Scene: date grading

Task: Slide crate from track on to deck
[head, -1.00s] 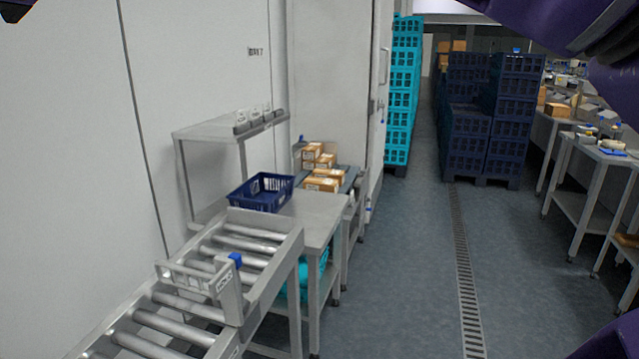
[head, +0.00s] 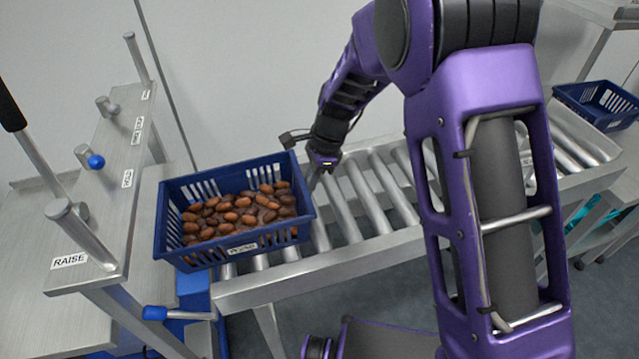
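A blue slatted crate (head: 270,236) full of brown dates (head: 235,212) sits at the left end of the roller track (head: 375,195). Its right part is over the rollers, and its left part reaches past the track end toward steel surfaces beside it. What lies under its left part is hidden. Which of these surfaces is the deck is unclear; a flat grey steel surface (head: 40,315) shows at the lower left. My gripper (head: 316,172) is at the crate's right back corner, close to its right wall. Its fingers are small and partly hidden, so contact and opening are unclear.
A steel panel (head: 115,175) with pegs, a blue knob (head: 96,161) and a RAISE label stands left of the crate. A blue-ended handle (head: 155,313) is below. An empty blue crate (head: 600,104) sits far right. The rollers right of my gripper are bare.

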